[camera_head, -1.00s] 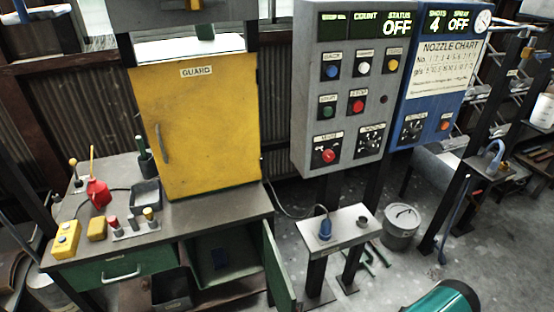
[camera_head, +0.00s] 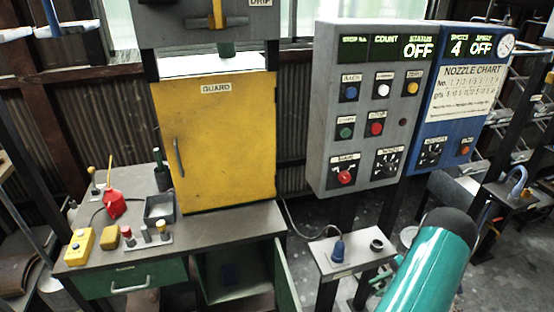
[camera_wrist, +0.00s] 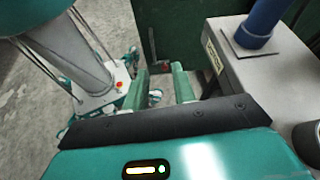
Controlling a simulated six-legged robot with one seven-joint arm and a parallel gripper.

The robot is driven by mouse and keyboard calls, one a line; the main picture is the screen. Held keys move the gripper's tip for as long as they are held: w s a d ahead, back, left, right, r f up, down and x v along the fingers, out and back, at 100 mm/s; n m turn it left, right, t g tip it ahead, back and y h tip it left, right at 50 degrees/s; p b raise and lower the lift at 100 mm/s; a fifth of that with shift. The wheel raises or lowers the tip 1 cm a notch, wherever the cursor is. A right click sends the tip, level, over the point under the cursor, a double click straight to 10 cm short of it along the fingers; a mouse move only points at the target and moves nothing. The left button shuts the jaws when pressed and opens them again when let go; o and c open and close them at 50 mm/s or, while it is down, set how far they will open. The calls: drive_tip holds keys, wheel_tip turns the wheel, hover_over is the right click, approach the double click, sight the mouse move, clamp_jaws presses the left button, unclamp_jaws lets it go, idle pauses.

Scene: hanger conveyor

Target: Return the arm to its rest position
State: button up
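My gripper (camera_wrist: 160,90) shows in the wrist view with its two green fingers apart and nothing between them. It points down past the edge of a small grey stand. In the head view a teal link of my arm (camera_head: 432,262) with a dark rounded end rises at the lower right. The gripper itself does not show in the head view.
The small stand (camera_head: 345,262) carries a blue nozzle (camera_head: 338,247) and a dark cup (camera_head: 377,245), close left of my arm. A grey control panel (camera_head: 345,130), blue panel (camera_head: 455,100) and yellow guard door (camera_head: 220,140) stand behind. The bench (camera_head: 215,228) holds several small items.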

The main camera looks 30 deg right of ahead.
drive_tip(key=w+a+r+n+g+h, duration=0.2)
drive_tip(key=w+a+r+n, duration=0.1)
drive_tip(key=w+a+r, duration=0.4)
drive_tip(key=w+a+r+n+g+h, duration=0.25)
drive_tip(key=a+r, duration=0.25)
drive_tip(key=r, duration=0.4)
drive_tip(key=w+a+r+n+g+h, duration=0.1)
drive_tip(key=w+a+r+n+h, duration=0.1)
drive_tip(key=w+a+r+n, duration=0.35)
drive_tip(key=s+a+r+n+t+h, duration=0.1)
drive_tip(key=s+a+r+n+t, duration=0.1)
drive_tip(key=a+r, duration=0.3)
drive_tip(key=s+a+r+n+t+h, duration=0.1)
drive_tip(key=s+a+r+n, duration=0.3)
drive_tip(key=a, duration=0.8)
drive_tip(key=s+a+r+n+t+h, duration=0.2)
drive_tip(key=a+r+n+h, duration=0.1)
drive_tip(key=a+r, duration=0.3)
drive_tip(key=a+n, duration=0.1)
drive_tip(key=a, duration=0.1)
drive_tip(key=shift+s+a+r+t, duration=0.2)
drive_tip(key=shift+s+a+t, duration=0.15)
drive_tip(key=shift+s+a, duration=0.05)
drive_tip(key=shift+h, duration=0.25)
